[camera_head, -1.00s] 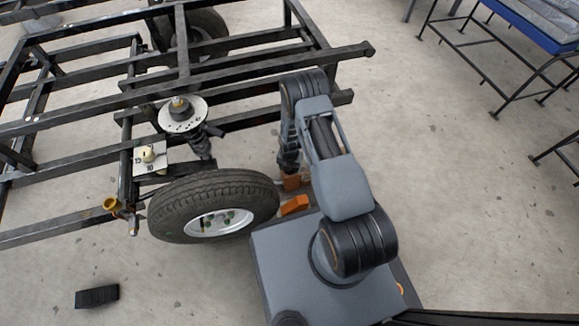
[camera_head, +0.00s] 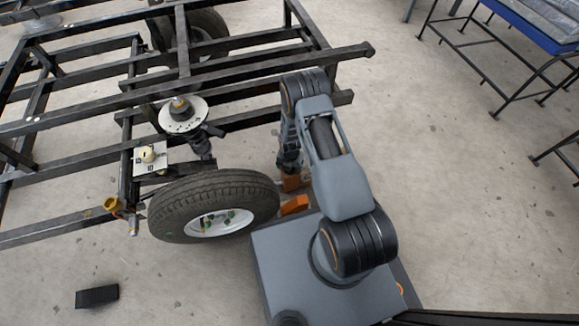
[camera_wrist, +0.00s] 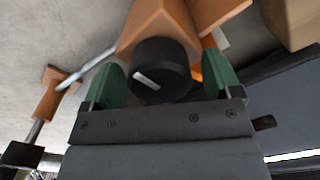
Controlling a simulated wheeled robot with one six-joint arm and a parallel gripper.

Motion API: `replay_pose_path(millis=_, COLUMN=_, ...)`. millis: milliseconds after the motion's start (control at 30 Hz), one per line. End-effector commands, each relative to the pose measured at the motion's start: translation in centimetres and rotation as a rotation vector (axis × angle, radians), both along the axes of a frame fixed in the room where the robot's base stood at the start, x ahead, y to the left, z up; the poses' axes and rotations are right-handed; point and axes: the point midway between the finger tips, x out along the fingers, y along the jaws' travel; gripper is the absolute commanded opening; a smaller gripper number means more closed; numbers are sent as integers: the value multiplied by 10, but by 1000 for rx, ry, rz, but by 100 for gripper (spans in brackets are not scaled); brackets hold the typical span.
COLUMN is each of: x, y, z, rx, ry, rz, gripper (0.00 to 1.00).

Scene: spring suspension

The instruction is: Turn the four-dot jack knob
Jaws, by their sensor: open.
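A black round knob (camera_wrist: 160,68) with a white bar mark sits on an orange jack block (camera_wrist: 160,25) in the wrist view. No dots are visible on it, so I cannot tell whether it is the four-dot one. My gripper (camera_wrist: 163,78) is open, with one green finger on each side of the knob. I cannot tell whether the fingers touch it. In the head view, orange jack parts (camera_head: 295,204) show beside the wheel, under my arm. The knob itself is hidden there by my arm.
A tyred wheel (camera_head: 213,206) stands left of the jack parts. A black steel frame (camera_head: 200,78) with a round white disc (camera_head: 183,114) and a white plate (camera_head: 151,158) is behind. A black block (camera_head: 97,296) lies on the floor. Open floor (camera_head: 450,200) is at right.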

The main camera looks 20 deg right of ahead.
Motion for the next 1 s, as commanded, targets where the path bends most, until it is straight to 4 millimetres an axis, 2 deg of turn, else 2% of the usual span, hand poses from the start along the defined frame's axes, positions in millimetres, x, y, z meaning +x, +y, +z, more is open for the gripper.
replay_pose_path(millis=400, x=1, y=0, z=81, rx=0, ry=-4, rz=1, gripper=84)
replay_pose_path(millis=600, x=0, y=0, z=113, rx=0, ry=-2, rz=1, gripper=84)
replay_pose_path(millis=800, x=0, y=0, z=131, rx=-1, ry=-1, rz=2, gripper=84)
replay_pose_path(millis=1000, x=0, y=0, z=135, rx=0, ry=0, rz=2, gripper=84)
